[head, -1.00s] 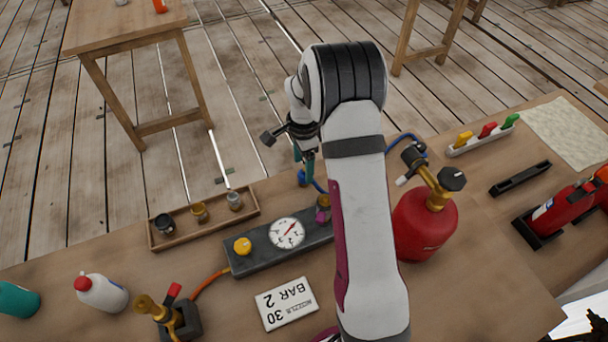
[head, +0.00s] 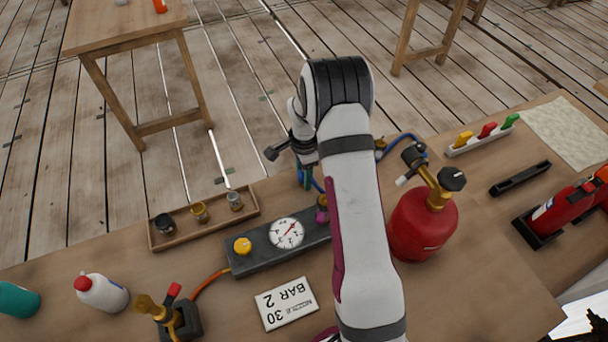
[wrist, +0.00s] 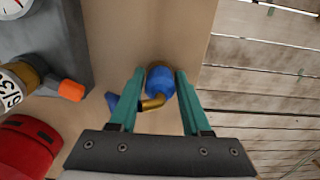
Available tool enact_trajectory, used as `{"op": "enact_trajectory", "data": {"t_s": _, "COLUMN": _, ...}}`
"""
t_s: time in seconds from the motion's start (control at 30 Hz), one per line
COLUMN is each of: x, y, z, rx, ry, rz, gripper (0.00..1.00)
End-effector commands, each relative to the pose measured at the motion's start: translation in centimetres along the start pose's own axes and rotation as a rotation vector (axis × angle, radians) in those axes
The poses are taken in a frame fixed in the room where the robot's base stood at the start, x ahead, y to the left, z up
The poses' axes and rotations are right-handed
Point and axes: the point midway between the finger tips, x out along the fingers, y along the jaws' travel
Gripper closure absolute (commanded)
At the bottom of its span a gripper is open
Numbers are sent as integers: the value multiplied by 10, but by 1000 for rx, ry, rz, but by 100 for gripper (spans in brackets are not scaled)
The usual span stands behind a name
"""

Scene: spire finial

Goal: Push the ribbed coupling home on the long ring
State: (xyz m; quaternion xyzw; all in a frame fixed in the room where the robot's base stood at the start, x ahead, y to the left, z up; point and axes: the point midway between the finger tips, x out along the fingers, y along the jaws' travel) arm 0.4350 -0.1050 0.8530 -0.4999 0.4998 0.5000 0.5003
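A blue coupling (wrist: 160,79) with a brass elbow (wrist: 153,103) lies between the teal fingers of my gripper (wrist: 159,76) in the wrist view. Narrow gaps seem to show on both sides, so the fingers look open around it. I cannot make out its ribs. The blue hose (wrist: 119,104) shows by the left finger. In the head view my gripper (head: 306,180) is mostly hidden by my arm, beyond the right end of the grey gauge block (head: 262,251). A bit of blue shows there. I cannot pick out the long ring.
A red gas cylinder (head: 420,225) with brass valve stands right of my arm. A wooden tray (head: 160,239) with small fittings lies left, behind the gauge block. A white card (head: 286,304) lies in front. The wrist view shows an orange piece (wrist: 71,90) left of the fingers.

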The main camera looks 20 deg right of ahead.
Motion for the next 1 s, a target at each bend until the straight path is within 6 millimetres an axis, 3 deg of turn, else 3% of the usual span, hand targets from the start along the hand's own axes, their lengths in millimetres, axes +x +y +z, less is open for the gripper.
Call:
{"op": "enact_trajectory", "data": {"t_s": 0.03, "x": 0, "y": 0, "z": 0, "rx": 0, "ry": 0, "rz": 0, "gripper": 63}}
{"op": "enact_trajectory", "data": {"t_s": 0.23, "x": 0, "y": 0, "z": 0, "rx": 0, "ry": 0, "rz": 0, "gripper": 99}}
{"op": "enact_trajectory", "data": {"t_s": 0.63, "x": -6, "y": 0, "z": 0, "rx": 0, "ry": 0, "rz": -1, "gripper": 100}}
{"op": "enact_trajectory", "data": {"t_s": 0.87, "x": -42, "y": -1, "z": 0, "rx": 1, "ry": 2, "rz": -4, "gripper": 100}}
{"op": "enact_trajectory", "data": {"t_s": 1.0, "x": -60, "y": 22, "z": -24, "rx": 6, "ry": 1, "rz": -2, "gripper": 100}}
